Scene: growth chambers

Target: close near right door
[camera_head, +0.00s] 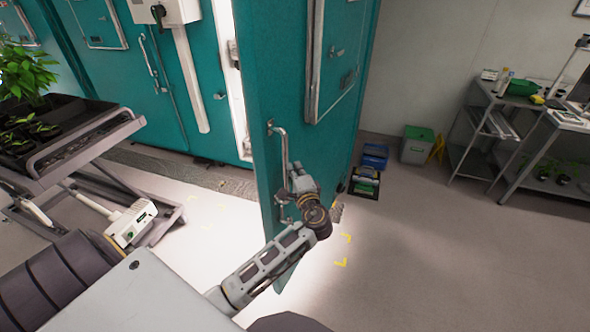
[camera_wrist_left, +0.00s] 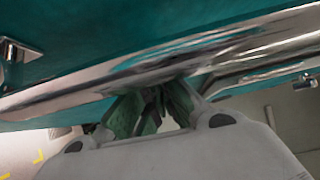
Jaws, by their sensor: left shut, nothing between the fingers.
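The near right door (camera_head: 268,70) is a tall teal panel standing open, with bright light from the chamber behind its left edge. It carries a vertical chrome bar handle (camera_head: 283,150). My left gripper (camera_head: 294,172) is at the lower part of this handle, in front of the door face. In the left wrist view, the chrome handle (camera_wrist_left: 85,88) crosses in front of the teal door (camera_wrist_left: 130,25). The dark green fingers of my left gripper (camera_wrist_left: 155,108) are shut and empty, right against or very close to the bar; contact is not clear. My right gripper is not in view.
A plant trolley (camera_head: 88,140) stands at the left. Blue box (camera_head: 375,157), grey bin with a green lid (camera_head: 416,150) and a metal bench (camera_head: 497,125) stand at the right. The floor (camera_head: 420,260) right of the door is clear, with yellow corner marks.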

